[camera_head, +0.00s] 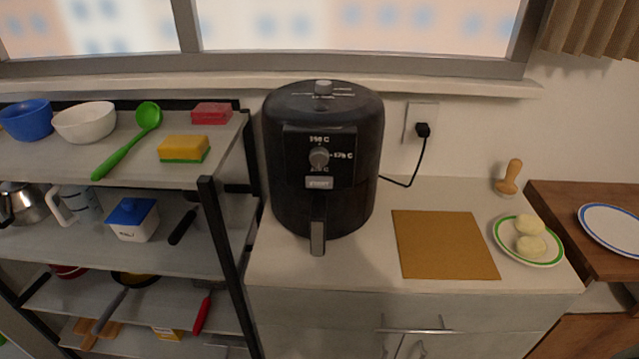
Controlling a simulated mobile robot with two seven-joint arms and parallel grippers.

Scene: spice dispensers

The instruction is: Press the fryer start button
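A black air fryer (285,190) stands upright on the white counter near the middle of the head view. Its front panel has a round grey dial (319,158) with temperature marks around it. Just below the dial is a small light rectangular button (319,183) with lettering too small to read surely. The basket handle (317,237) points down and out at the front, and the basket looks shut. Neither of my grippers shows in the head view.
A shelf rack (222,232) with bowls, sponges and a green ladle (130,140) stands left of the fryer. A brown mat (445,245) and a plate with two pale pieces (530,240) lie to the right. A cord runs to the wall outlet (421,128). The space before the fryer is clear.

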